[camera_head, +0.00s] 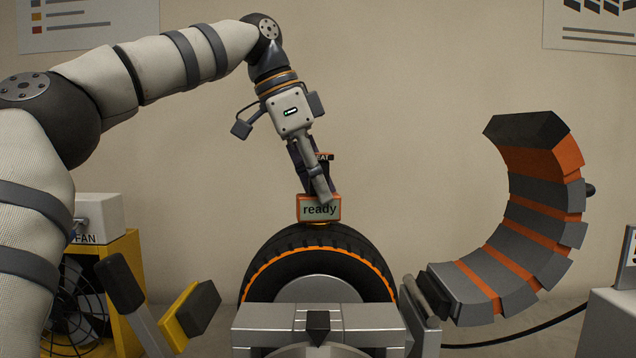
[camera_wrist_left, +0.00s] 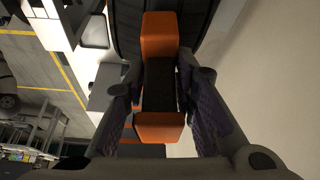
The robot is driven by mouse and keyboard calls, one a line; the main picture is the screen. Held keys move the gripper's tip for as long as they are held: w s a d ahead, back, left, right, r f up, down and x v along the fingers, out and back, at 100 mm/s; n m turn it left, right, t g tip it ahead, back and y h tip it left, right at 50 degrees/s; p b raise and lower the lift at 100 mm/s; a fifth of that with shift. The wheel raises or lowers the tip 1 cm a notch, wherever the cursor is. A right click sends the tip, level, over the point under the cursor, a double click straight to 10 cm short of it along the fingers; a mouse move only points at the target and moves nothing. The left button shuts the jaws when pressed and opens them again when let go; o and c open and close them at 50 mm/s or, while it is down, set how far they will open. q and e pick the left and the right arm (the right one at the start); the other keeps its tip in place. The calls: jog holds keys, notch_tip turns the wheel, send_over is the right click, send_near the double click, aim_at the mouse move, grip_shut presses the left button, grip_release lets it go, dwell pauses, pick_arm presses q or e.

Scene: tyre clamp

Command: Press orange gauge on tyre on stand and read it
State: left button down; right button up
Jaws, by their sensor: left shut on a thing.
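The orange gauge (camera_head: 334,216) shows a grey-green display reading "ready". It is upright at the top of the tyre's tread. Its lower edge meets the tyre's outline, but I cannot tell whether it presses on the rubber. In the left wrist view, the gauge (camera_wrist_left: 160,40) has orange ends and a dark middle. My left gripper (camera_head: 318,190) points down, shut on the gauge with a finger on each side. The black tyre (camera_head: 270,262) with an orange line stands behind the grey stand (camera_head: 265,318), which hides its lower part. My right gripper is not in view.
A curved grey and orange segmented band (camera_head: 535,240) stands open at the right. A yellow arm with a black pad (camera_head: 198,308) is at the left. A yellow fan unit (camera_head: 125,255) stands behind my left arm. A black cable (camera_head: 530,335) runs at lower right.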

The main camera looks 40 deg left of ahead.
pick_arm(q)
jog(key=shift+r, duration=3)
